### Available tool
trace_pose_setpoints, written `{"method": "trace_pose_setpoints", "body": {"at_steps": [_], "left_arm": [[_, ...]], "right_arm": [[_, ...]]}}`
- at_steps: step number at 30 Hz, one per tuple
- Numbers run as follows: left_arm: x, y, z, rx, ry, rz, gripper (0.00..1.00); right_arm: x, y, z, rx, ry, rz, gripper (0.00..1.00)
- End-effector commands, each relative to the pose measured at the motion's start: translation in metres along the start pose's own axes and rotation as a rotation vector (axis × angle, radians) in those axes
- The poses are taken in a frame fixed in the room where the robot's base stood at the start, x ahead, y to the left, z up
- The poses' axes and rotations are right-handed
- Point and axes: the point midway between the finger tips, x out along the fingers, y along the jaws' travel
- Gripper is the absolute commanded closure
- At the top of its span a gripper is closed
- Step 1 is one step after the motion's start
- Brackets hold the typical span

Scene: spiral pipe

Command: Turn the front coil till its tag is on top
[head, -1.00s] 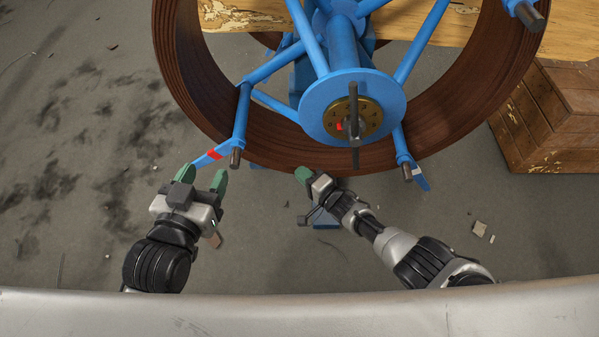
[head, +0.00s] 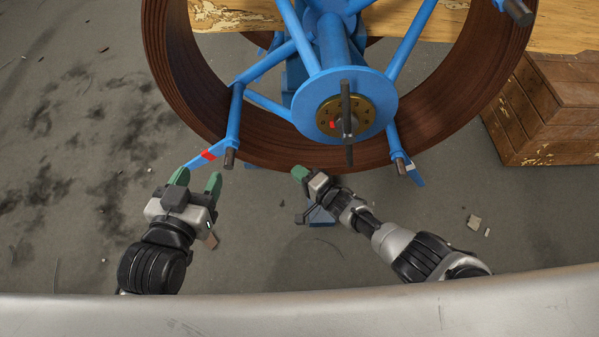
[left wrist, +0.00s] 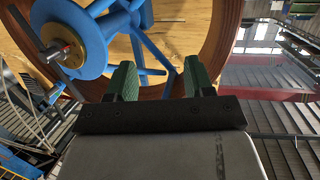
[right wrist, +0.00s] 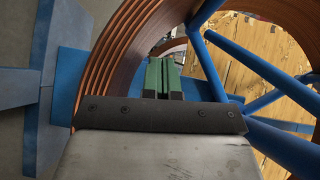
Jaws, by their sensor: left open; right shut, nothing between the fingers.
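The front coil (head: 190,100) is a brown ring of wound pipe on a blue reel with a round hub plate (head: 378,118). A red band (head: 208,155) marks a blue arm tip at the coil's lower left; whether it is the tag I cannot tell. My left gripper (head: 196,180) is open and empty just below that tip. In the left wrist view, its fingers (left wrist: 160,80) are spread, with the coil and blue spokes beyond. My right gripper (head: 300,174) is shut and empty by the coil's bottom edge. Its fingers (right wrist: 163,79) are together in the right wrist view.
A brass disc (head: 362,110) with a small red mark and a dark handle (head: 347,100) sits on the hub. Dark pegs (head: 230,158) stick out from the reel arms. A wooden crate (head: 555,115) stands right. The stained floor at left is open, with small debris.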

Motion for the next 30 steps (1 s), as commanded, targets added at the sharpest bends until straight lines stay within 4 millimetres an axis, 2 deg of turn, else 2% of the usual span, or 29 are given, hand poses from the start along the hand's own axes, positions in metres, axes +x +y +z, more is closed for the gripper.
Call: {"method": "trace_pose_setpoints", "body": {"at_steps": [21, 30], "left_arm": [[-0.001, 0.001, 0.002, 0.000, -0.025, 0.001, 0.47], [-0.009, -0.004, 0.024, 0.001, -0.192, -0.009, 0.47]], "right_arm": [[-0.003, -0.001, 0.000, 0.000, 0.000, 0.000, 1.00], [-0.015, -0.001, 0.000, 0.000, 0.000, 0.001, 1.00]]}}
